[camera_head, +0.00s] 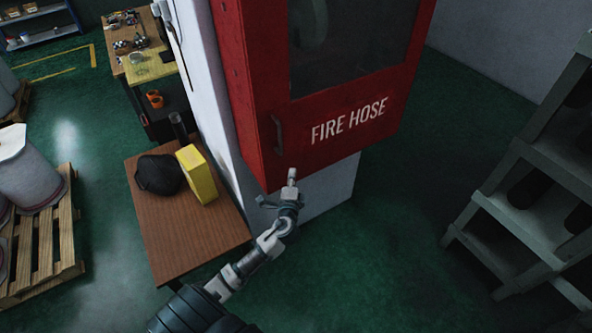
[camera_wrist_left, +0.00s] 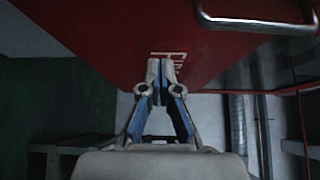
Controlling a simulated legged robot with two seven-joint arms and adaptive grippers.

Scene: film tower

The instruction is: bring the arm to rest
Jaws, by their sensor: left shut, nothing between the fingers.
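My left arm comes up from the bottom of the head view, and its gripper (camera_head: 291,177) is just below the front of the red fire hose cabinet (camera_head: 262,100). In the left wrist view the fingers (camera_wrist_left: 160,72) are shut tip to tip with nothing between them. The red cabinet front (camera_wrist_left: 120,30) fills the upper part of that view. The cabinet's handle (camera_head: 278,134) is above and left of the fingertips in the head view. In the wrist view the handle (camera_wrist_left: 255,24) is at the upper right, apart from the fingers. My right gripper is not in view.
A brown table (camera_head: 160,222) with a yellow box (camera_head: 197,174) and a dark rounded item (camera_head: 158,174) stands left of my arm. A grey stepped rack (camera_head: 530,190) is at the right. Green floor (camera_head: 400,240) lies clear between cabinet and rack. A wooden pallet (camera_head: 50,240) is far left.

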